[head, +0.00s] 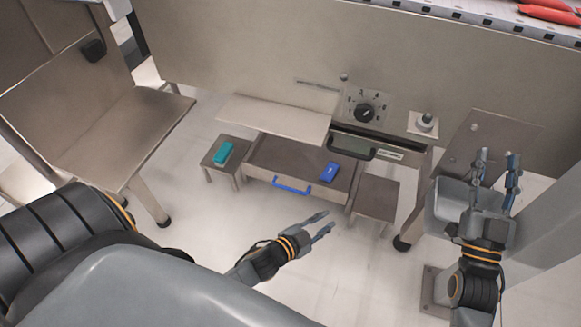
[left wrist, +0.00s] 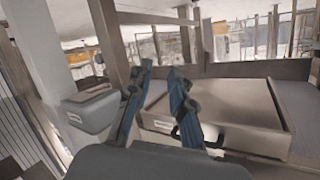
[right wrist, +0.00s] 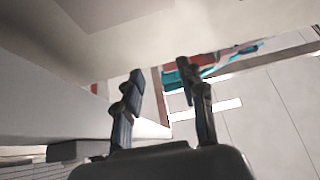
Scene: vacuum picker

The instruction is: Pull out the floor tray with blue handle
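The floor tray (head: 262,180) is a low brown-grey box near the floor under the machine, its front facing me. Its blue handle (head: 292,189) is on the front wall. The dark inside of the tray is partly visible, and a blue block (head: 331,172) shows at its right side. The metal panel above hides the tray's back. My left gripper (head: 328,221) is open and empty, below and to the right of the blue handle in the head view, apart from it. My right gripper (head: 498,158) is open and empty at the right, in front of the grey bin.
A low stand with a teal block (head: 223,152) is left of the tray, and another low stand (head: 377,199) is right of it. A drawer with a black handle (head: 352,148) sits above. A grey bin (head: 450,203) is at right. Floor in front is clear.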

